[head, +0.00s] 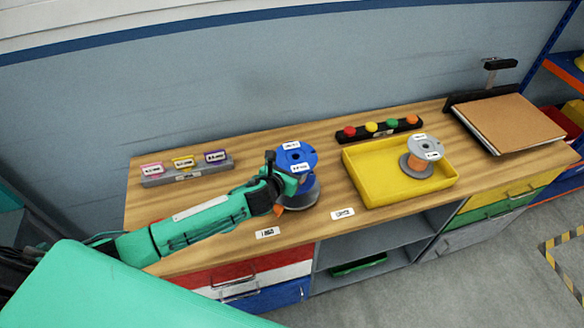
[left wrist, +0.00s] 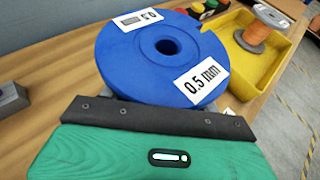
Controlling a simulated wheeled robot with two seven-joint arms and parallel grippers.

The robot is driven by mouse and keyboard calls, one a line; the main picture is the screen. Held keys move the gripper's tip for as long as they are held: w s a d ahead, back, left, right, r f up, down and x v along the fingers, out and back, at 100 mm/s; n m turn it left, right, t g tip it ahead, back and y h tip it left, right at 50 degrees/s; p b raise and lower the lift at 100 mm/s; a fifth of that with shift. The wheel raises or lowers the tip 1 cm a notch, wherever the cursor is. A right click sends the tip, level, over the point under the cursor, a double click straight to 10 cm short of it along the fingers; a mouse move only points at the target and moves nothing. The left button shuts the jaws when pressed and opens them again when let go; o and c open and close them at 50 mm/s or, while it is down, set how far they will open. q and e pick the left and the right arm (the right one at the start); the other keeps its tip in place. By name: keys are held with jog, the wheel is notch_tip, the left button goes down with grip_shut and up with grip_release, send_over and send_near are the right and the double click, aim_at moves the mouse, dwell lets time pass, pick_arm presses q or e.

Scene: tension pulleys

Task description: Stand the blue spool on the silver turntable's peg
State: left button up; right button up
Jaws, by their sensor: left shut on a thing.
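The blue spool (head: 296,157) is upright, its flat labelled flange facing up, over the silver turntable (head: 304,196) near the bench's front edge. My left gripper (head: 284,180) is shut on the spool from its left side, below the top flange. In the left wrist view the spool (left wrist: 150,60) fills the middle, with a dark centre hole and a "0.5 mm" label. No peg shows in the hole. The fingertips and the spool's underside are hidden, so I cannot tell whether it touches the turntable. My right gripper is not in view.
A yellow tray (head: 374,189) with a grey and orange spool (head: 425,150) stands right of the turntable. Behind are a strip of coloured buttons (head: 371,129) and, at left, a grey block with labelled tags (head: 188,174). A brown board (head: 510,121) lies far right.

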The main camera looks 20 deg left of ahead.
pick_arm(q)
jog(key=shift+f, duration=0.15)
jog(key=shift+f+b, duration=0.65)
jog(key=shift+f, duration=0.6)
jog(key=shift+p, duration=0.3)
dwell(0.3)
jog(key=shift+f, duration=0.1)
dwell(0.3)
jog(key=shift+f+b, duration=0.45)
jog(key=shift+f, duration=0.2)
jog(key=shift+f, duration=0.15)
jog(key=o, duration=1.5)
jog(key=shift+s+f, duration=0.1)
